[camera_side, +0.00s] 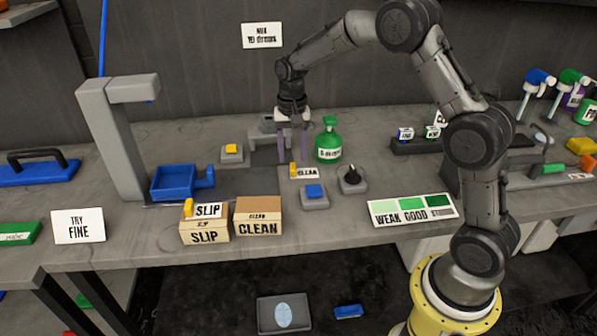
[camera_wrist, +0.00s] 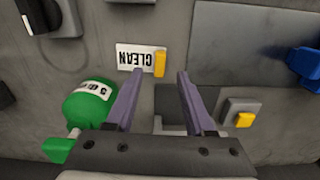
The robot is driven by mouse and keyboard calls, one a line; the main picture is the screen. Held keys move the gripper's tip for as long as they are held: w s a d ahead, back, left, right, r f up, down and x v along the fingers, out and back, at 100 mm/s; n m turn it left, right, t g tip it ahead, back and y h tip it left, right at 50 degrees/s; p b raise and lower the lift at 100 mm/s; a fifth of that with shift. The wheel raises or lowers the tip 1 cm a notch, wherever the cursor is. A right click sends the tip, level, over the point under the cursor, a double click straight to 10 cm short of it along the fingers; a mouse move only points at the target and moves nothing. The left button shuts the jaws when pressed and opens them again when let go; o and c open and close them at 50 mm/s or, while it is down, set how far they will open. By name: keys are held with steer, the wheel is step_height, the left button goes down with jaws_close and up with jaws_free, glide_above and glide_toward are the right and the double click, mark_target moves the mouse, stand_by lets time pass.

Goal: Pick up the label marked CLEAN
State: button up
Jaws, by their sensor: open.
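The CLEAN label (camera_side: 307,172) is a small white card with black letters and a yellow tab on its left end. It lies on the grey bench in the side view, just in front of the green bottle. In the wrist view the label (camera_wrist: 134,58) appears upside down, with its yellow tab (camera_wrist: 160,63) beyond the fingertips. My gripper (camera_side: 292,155) points down behind the label in the side view. In the wrist view my gripper (camera_wrist: 160,78) is open, with nothing between its two purple fingers. The tab lies roughly in line with the gap between them.
A green bottle (camera_side: 328,146) stands close beside my gripper. A blue button box (camera_side: 314,196), a black knob box (camera_side: 352,180) and a yellow button box (camera_side: 232,152) sit nearby. SLIP (camera_side: 204,232) and CLEAN (camera_side: 258,222) boxes stand at the bench's front edge.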

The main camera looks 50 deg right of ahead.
mark_target(293, 165)
steer(key=shift+f, duration=1.85)
jaws_close()
